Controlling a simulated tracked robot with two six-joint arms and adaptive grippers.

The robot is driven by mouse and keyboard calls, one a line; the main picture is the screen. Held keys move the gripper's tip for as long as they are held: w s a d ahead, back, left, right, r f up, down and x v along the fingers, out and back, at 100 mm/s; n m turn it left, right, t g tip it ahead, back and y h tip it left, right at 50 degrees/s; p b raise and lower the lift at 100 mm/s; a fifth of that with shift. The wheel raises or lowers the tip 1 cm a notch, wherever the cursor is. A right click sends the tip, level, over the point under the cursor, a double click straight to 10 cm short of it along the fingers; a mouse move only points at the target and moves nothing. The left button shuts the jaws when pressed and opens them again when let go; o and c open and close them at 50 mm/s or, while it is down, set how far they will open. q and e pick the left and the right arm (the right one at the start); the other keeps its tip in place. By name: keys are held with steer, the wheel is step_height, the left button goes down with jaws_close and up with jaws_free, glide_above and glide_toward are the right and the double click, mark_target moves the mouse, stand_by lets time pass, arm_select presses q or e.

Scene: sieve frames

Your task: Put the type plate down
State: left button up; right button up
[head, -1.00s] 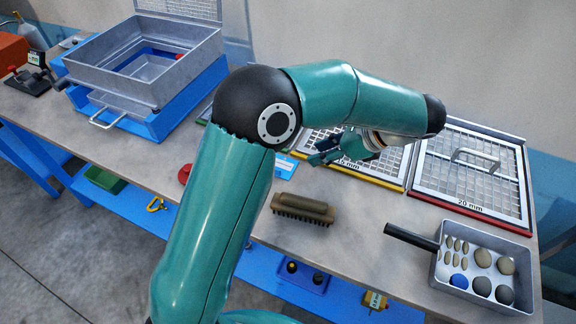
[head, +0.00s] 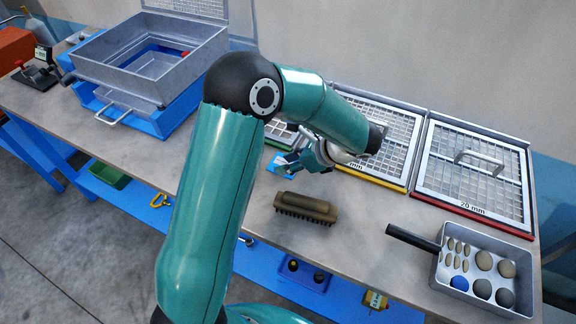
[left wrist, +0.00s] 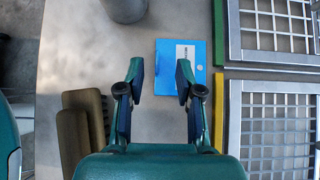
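The type plate appears to be the flat blue plate with a white label (left wrist: 182,56) in the left wrist view. It lies on the table by the green and yellow sieve frames, and part of it shows beside my gripper in the head view (head: 277,168). My left gripper (left wrist: 160,70) is open and empty, its two fingers apart. The plate shows beyond the fingertips, offset to the right and partly behind the right finger. The left gripper (head: 300,162) also shows in the head view, low over the table near the plate. My right gripper is not in view.
A brown brush (head: 305,208) lies close by. Sieve frames with yellow and red edges, one marked 20 mm (head: 472,207), lie at the back right. A grey pan of stones (head: 480,264) stands at the right front. A sieve box (head: 165,80) on a blue stand is at the left.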

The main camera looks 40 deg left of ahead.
mark_target(284, 162)
arm_select(q)
steer(key=shift+p+x, duration=0.3)
steer(key=shift+x, duration=1.65)
jaws_close()
